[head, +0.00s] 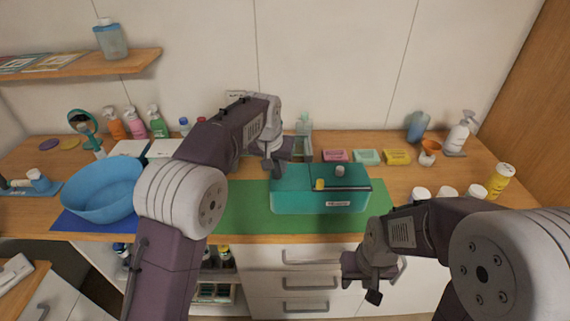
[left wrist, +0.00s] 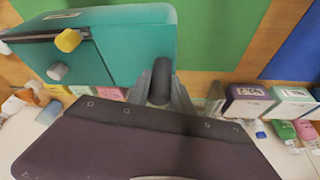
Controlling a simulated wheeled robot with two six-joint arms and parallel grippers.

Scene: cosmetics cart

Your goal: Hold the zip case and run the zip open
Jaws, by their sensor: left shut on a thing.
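The teal zip case (head: 318,203) lies on the green mat (head: 250,215) near the table's front. A dark zip line runs along its top, with a yellow block (head: 319,185) at its left end and a grey knob (head: 340,170) behind it. My left gripper (head: 279,172) is at the case's back left corner. In the left wrist view, its fingers are shut on a dark round grip (left wrist: 161,80) at the case's end; the yellow block also shows there (left wrist: 68,40). My right gripper (head: 373,285) hangs before the table's front edge, apart from the case; its finger opening is unclear.
A blue bowl (head: 103,190) stands at the left on a blue mat. Soap boxes (head: 367,157) lie behind the case. White-capped jars (head: 447,193) and a yellow bottle (head: 498,180) stand at the right. Drawers are below the table edge.

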